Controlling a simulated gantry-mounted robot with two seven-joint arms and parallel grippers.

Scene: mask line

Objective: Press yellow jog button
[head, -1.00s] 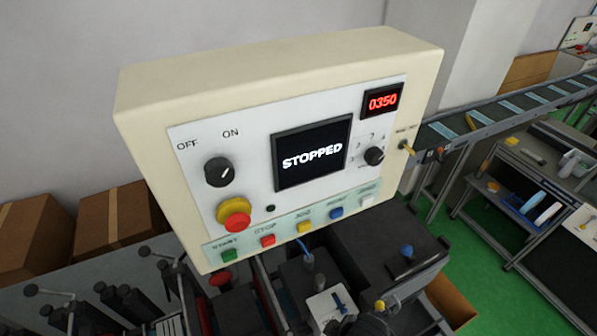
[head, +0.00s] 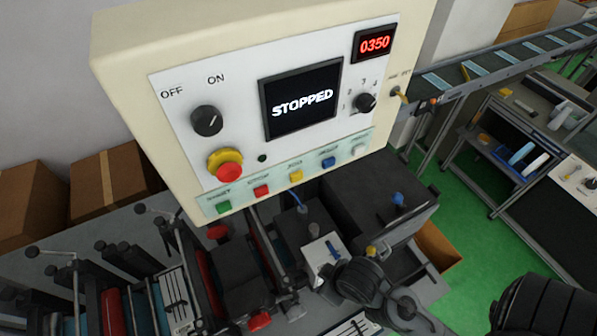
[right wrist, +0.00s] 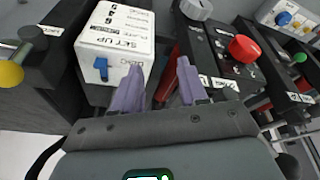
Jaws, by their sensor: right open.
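The yellow jog button (head: 295,175) sits in the bottom row of the cream control panel (head: 262,30), between the red stop button (head: 261,191) and a blue button (head: 328,162). The panel's screen (head: 301,100) reads STOPPED. My right gripper (right wrist: 158,78) shows in the right wrist view with its two purple fingers apart and nothing between them. It is over machine parts, near a white set-up box (right wrist: 115,38) with a blue switch. My left gripper is in neither view.
A green start button (head: 223,207), a red-and-yellow emergency stop (head: 228,171) and a black rotary switch (head: 207,121) are on the panel. Dark machinery fills the space below it. A red knob (right wrist: 244,48) stands right of my right gripper. A conveyor (head: 490,75) runs behind.

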